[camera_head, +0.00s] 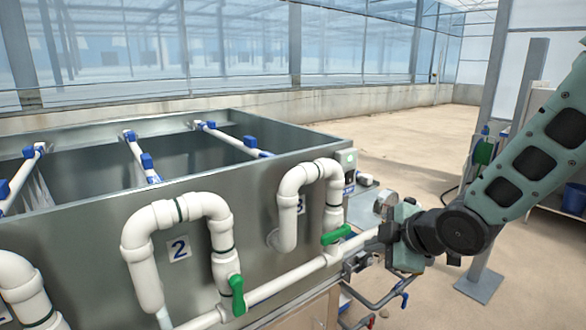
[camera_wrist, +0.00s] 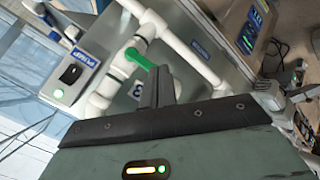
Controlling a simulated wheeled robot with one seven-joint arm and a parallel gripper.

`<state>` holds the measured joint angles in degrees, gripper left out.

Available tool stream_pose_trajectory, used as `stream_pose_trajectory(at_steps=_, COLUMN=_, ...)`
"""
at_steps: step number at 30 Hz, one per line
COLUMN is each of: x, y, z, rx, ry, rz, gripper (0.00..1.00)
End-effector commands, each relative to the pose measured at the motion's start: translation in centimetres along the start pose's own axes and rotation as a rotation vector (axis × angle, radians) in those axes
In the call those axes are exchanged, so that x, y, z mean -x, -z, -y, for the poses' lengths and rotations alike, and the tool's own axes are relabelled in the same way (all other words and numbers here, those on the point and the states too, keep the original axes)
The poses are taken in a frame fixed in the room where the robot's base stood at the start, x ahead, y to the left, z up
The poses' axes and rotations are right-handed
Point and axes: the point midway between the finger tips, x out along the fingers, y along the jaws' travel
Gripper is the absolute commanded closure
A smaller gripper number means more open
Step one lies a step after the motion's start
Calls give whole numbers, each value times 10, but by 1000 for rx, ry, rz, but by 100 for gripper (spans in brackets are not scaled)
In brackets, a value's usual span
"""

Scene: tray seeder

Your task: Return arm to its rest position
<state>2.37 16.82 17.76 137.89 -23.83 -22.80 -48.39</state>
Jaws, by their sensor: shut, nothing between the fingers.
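My gripper (camera_head: 384,232) is at the right end of the steel tank, by the white pipe of valve 3. In the wrist view my gripper (camera_wrist: 161,82) shows its dark fingers together, with nothing between them. My arm (camera_head: 520,160) comes down from the upper right and bends at a dark joint.
The steel tank (camera_head: 90,240) carries looped white pipes. A small white switch box (camera_head: 347,158) sits on the tank's corner. A grey post (camera_head: 525,85) stands behind my arm. Open sandy floor (camera_head: 420,150) lies behind.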

Motion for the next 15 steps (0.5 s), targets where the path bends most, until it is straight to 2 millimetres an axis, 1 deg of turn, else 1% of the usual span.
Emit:
stream_pose_trajectory(at_steps=1, x=11, y=14, z=19, rx=-73, ry=60, rz=45, gripper=100)
stream_pose_trajectory(at_steps=2, x=18, y=18, z=32, rx=-130, ry=98, rz=81, gripper=100)
stream_pose_trajectory(at_steps=3, x=28, y=24, z=49, rx=-205, ry=147, rz=132, gripper=100)
stream_pose_trajectory(at_steps=5, x=46, y=33, z=76, rx=-317, ry=216, rz=211, gripper=100)
stream_pose_trajectory(at_steps=6, x=60, y=38, z=94, rx=-389, ry=260, rz=268, gripper=100)
stream_pose_trajectory(at_steps=8, x=82, y=45, z=121, rx=-490, ry=317, rz=353, gripper=100)
stream_pose_trajectory(at_steps=9, x=97, y=48, z=138, rx=-551, ry=351, rz=410, gripper=100)
stream_pose_trajectory(at_steps=12, x=130, y=54, z=172, rx=-678, ry=417, rz=537, gripper=100)
stream_pose_trajectory(at_steps=15, x=156, y=57, z=196, rx=-758, ry=457, rz=631, gripper=100)
